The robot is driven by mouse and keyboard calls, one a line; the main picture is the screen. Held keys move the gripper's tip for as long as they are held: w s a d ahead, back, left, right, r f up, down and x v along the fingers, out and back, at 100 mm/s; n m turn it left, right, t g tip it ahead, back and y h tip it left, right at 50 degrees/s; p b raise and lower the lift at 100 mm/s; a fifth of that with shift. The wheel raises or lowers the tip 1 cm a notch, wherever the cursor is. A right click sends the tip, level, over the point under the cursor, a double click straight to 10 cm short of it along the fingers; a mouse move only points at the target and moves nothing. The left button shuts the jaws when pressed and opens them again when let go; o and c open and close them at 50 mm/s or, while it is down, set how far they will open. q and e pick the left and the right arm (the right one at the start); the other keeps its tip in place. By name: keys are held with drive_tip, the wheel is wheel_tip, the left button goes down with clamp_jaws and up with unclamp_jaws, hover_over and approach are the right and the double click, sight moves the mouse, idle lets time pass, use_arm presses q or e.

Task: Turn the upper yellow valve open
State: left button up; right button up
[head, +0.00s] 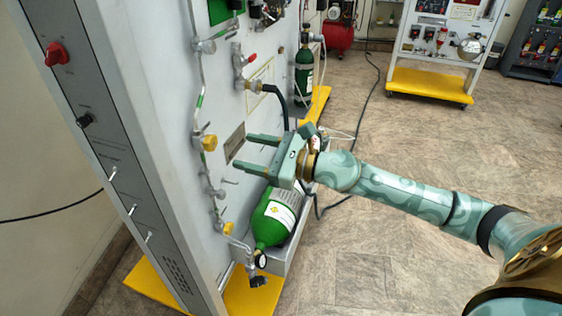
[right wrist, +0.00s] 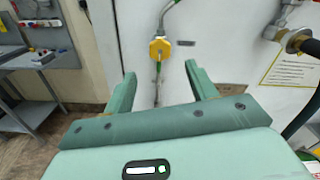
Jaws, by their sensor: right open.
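The upper yellow valve (head: 209,143) is a small yellow knob on a thin metal pipe along the white panel. In the right wrist view the yellow valve (right wrist: 159,49) shows ahead, between and beyond the two open fingers (right wrist: 160,72). My left gripper is not in view.
A green gas cylinder (head: 276,217) lies tilted in a grey tray below my right gripper. A red-handled valve (head: 251,58) and a black hose (head: 278,95) stick out from the panel above. Open tiled floor (head: 410,150) is on the right.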

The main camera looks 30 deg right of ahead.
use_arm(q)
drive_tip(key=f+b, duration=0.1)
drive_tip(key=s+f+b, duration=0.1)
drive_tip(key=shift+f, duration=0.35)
use_arm(e)
drive_tip(key=v, duration=0.8)
drive_tip(key=shift+f, duration=0.1)
